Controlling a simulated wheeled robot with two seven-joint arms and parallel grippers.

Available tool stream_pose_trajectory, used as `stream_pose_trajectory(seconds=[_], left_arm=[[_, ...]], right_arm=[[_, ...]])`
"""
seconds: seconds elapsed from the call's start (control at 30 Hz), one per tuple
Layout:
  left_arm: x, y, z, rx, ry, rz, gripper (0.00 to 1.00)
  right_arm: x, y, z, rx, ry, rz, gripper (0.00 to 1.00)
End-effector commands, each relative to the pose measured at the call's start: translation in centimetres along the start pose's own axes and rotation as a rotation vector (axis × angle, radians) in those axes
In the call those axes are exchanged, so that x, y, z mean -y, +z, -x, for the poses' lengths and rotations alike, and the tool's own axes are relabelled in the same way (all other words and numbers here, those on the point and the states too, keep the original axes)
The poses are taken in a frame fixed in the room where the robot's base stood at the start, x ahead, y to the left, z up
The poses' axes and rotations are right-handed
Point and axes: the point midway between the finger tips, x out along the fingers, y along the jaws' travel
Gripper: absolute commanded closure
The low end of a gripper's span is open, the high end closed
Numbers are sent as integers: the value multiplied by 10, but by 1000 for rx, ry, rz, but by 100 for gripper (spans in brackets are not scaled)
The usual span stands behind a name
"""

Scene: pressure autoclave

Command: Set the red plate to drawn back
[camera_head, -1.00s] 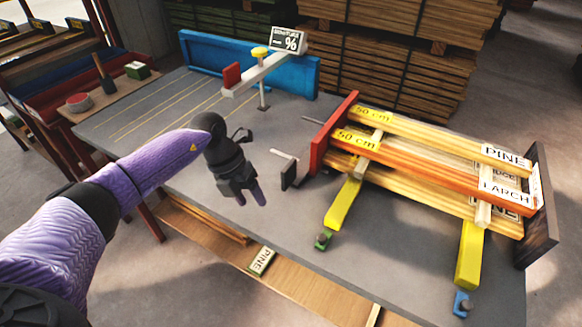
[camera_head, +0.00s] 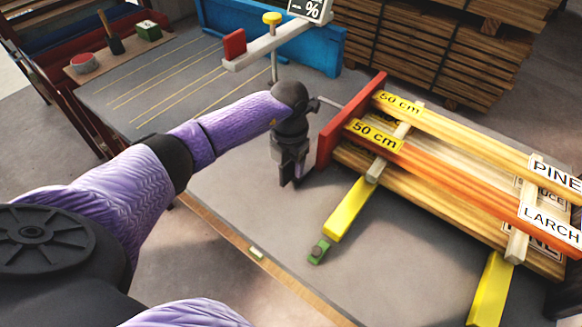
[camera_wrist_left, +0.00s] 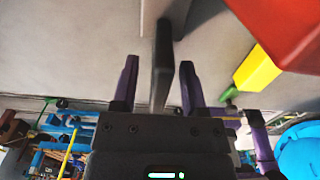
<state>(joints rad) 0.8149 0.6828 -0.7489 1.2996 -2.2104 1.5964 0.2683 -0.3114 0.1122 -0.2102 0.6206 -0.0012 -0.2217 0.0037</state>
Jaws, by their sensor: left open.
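The red plate (camera_head: 345,125) stands upright at the left end of the stacked boards. It also shows in the wrist view at the upper right (camera_wrist_left: 285,30). A thin metal rod (camera_head: 330,102) runs from its left side. In the wrist view a dark upright handle (camera_wrist_left: 162,65) sits between my left gripper's fingers (camera_wrist_left: 158,85), with a gap visible on each side. My left gripper (camera_head: 290,183) is open, pointing down just left of the plate, and covers the handle in the head view. My right gripper is not in view.
Yellow and orange boards (camera_head: 450,185) lie right of the plate on yellow supports (camera_head: 350,208). A green foot (camera_head: 318,252) juts toward the front. A raised arm with a red block (camera_head: 234,44) and a percent sign stands behind. The grey tabletop left of my gripper is clear.

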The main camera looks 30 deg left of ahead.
Motion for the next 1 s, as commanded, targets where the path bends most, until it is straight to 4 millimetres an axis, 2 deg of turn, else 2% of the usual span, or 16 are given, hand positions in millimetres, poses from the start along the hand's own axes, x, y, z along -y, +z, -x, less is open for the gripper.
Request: stream_pose_trajectory(seconds=[0.1,0.33,0.37,0.6,1.0], left_arm=[[0,0,-11,-1,0,0,44],[0,0,-10,0,1,0,44],[0,0,-10,0,0,0,48],[0,0,-10,0,0,0,99],[0,0,-10,0,0,0,100]], right_arm=[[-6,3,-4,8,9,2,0],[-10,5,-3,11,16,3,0],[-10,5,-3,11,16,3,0],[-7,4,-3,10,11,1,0],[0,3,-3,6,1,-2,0]])
